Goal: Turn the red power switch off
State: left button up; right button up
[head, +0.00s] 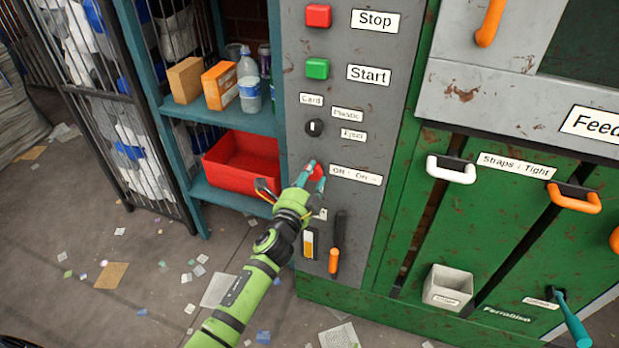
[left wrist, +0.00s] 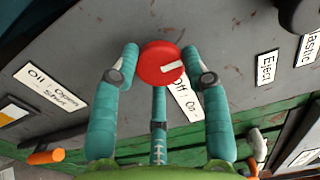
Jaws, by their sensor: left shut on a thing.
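The red power switch (left wrist: 161,63) is a round knob with a white bar mark on its face. It sits on the grey control panel beside a white label (left wrist: 185,100) reading Off and On. In the head view, the switch (head: 317,171) is partly hidden by my gripper. My left gripper (head: 309,176) has its teal fingers around the knob. In the left wrist view, its fingers are on both sides of the knob, shut on it, with a third finger below. The white bar lies slightly tilted from horizontal there. My right gripper is not in view.
Above on the panel are a red Stop button (head: 318,15), a green Start button (head: 317,68) and a black selector (head: 314,127). Below hangs an orange-tipped lever (head: 337,240). A shelf with a red bin (head: 240,160) stands left. Paper scraps litter the floor.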

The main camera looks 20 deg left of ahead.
pick_arm(q)
jog(key=shift+s+d+f, duration=0.1)
jog(key=shift+d+f, duration=0.1)
jog(key=shift+d, duration=0.1)
jog(key=o, duration=1.2)
jog(key=shift+c, duration=0.2)
jog(key=shift+r, duration=0.1)
jog(key=shift+a, duration=0.1)
jog(key=s, duration=1.2)
jog(key=shift+a, duration=0.2)
jog(key=shift+w, duration=0.1)
